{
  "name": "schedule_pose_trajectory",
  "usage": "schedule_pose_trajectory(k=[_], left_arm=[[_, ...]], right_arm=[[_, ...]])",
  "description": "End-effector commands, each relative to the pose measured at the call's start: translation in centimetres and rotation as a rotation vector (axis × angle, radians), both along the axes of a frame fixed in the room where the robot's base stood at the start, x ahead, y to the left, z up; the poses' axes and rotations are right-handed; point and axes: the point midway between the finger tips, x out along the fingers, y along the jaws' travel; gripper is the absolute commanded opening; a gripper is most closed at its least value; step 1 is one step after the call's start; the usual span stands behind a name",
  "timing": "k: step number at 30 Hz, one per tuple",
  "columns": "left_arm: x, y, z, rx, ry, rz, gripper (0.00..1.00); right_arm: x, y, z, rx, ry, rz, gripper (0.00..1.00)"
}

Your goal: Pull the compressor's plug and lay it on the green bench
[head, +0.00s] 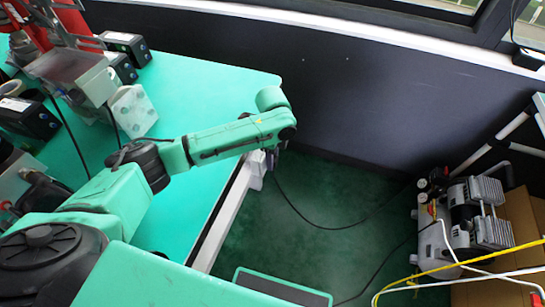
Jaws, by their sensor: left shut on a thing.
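The compressor (465,225) stands on the floor at the right. A black cable (308,219) loops over the floor from its side towards the bench edge and rises to beneath my left wrist. The green bench (205,90) fills the left side, its top clear near the right corner. My left gripper (272,158) points down just beyond the bench's right edge, largely hidden by my own forearm. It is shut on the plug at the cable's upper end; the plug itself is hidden. A pale block (257,170), perhaps a socket, shows beside it. My right gripper is out of view.
Black boxes (126,47), a clear-lidded device (80,72) and a white block (133,110) crowd the bench's left part. Yellow and white hoses (448,268) run at lower right by a cardboard box (520,215). A dark wall closes the back.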

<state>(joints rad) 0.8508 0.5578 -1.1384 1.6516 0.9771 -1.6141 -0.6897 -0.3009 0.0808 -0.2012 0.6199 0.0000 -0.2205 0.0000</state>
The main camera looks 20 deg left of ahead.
Motion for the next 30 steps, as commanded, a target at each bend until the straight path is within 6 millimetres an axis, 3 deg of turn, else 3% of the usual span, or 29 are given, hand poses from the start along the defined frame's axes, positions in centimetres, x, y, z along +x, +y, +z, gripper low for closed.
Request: schedule_pose_trajectory(k=[30], left_arm=[[-0.1,-1.6,0.0,0.000,0.001,0.000,0.00]], right_arm=[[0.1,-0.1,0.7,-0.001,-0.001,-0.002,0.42]])
